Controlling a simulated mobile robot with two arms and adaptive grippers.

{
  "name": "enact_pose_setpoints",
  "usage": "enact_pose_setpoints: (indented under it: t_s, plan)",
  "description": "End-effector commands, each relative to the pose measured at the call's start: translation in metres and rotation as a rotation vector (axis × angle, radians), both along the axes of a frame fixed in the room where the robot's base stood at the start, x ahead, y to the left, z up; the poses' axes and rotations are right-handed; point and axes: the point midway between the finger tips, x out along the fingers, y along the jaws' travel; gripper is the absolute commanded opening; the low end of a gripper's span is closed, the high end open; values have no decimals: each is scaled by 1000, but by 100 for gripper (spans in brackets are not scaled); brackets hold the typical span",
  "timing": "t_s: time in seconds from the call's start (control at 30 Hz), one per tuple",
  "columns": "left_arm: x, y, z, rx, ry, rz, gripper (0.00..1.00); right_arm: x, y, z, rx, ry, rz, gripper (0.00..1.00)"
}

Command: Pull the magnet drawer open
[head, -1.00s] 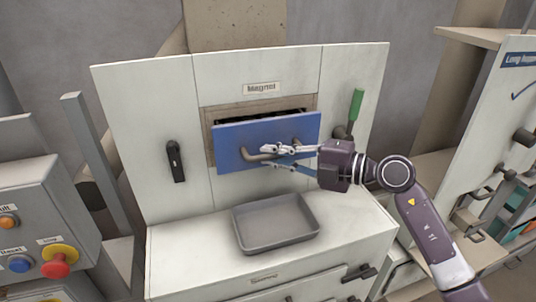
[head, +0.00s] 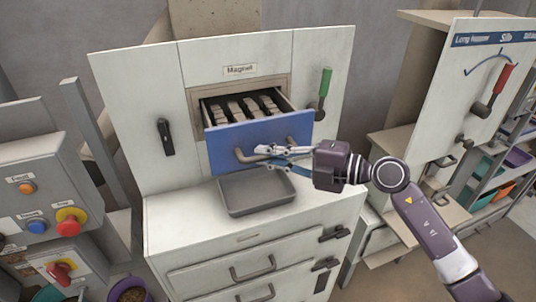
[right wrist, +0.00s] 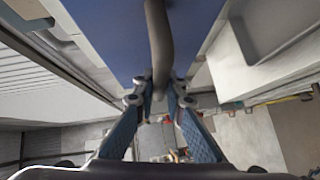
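The magnet drawer has a blue front (head: 222,152) and sticks out of the white cabinet below the "Magnet" label. Its inside, with several pale bars (head: 245,106) between dark gaps, shows from above. The grey bar handle (head: 243,156) is on the blue front; it also shows in the right wrist view (right wrist: 158,35). My right gripper (head: 262,157) is at the handle from the right, its fingers on both sides of the bar and closed on it. Part of the handle is hidden behind the fingers. My left gripper is not in view.
A grey tray (head: 224,203) sits on the ledge below the drawer. A black latch (head: 165,136) is left of it and a green-handled lever (head: 325,88) right. A button panel (head: 30,190) stands at left, and a panel with a red-handled lever (head: 503,78) at right.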

Motion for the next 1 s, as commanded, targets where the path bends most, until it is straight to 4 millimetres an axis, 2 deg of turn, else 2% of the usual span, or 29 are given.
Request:
enact_pose_setpoints:
  t_s: [0.03,0.17,0.53,0.67,1.0]
  plan:
    - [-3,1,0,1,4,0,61,1,0,0,0,0,-1,14]
    - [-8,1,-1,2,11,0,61,1,0,0,0,0,-2,28]
    - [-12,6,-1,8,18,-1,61,-1,-5,0,-1,0,-3,29]
    - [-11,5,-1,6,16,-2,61,-9,-22,2,-4,0,-4,29]
    - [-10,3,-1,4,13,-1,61,-40,-84,11,-4,2,-4,29]
